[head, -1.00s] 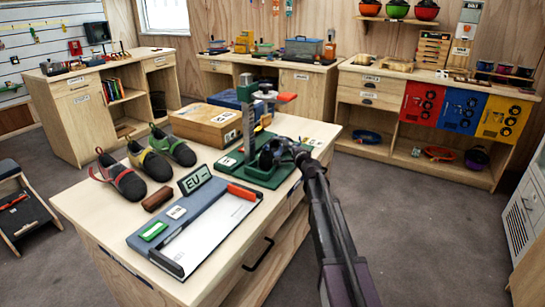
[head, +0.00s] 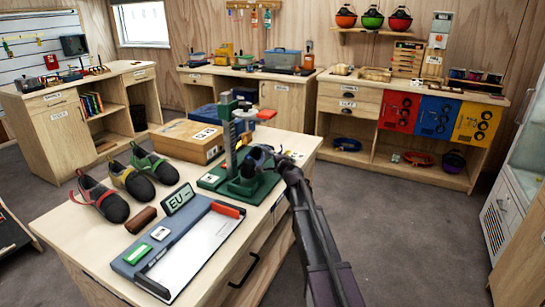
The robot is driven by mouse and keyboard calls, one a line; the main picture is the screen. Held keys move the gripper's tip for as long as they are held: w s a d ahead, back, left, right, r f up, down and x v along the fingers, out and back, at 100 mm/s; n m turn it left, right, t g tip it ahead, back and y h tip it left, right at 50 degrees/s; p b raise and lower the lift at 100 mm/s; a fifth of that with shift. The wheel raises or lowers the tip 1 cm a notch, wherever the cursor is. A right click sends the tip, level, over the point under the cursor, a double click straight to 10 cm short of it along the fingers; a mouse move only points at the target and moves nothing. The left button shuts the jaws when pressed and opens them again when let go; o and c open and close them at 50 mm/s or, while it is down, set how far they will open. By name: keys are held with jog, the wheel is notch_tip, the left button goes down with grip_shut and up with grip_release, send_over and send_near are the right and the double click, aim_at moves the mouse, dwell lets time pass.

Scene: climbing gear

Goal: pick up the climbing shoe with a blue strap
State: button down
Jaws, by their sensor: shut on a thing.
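My gripper (head: 272,160) is shut at the green stand on the near table. A dark shoe with a bluish strap (head: 258,154) appears to be in its jaws, low over the stand's base; it is small and partly hidden by my gripper. I cannot tell whether the shoe touches the base. Three other dark climbing shoes stand on the table to the left: one with a red strap (head: 102,200), one with a yellow strap (head: 133,182) and one with a green strap (head: 155,164).
The green stand (head: 229,130) rises close beside my gripper. Cabinets line the walls; grey floor is clear between.

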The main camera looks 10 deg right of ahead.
jog(key=p+v, duration=0.1)
jog(key=v, duration=1.5)
jog(key=shift+a, duration=0.4)
jog(key=shift+s+r, duration=0.15)
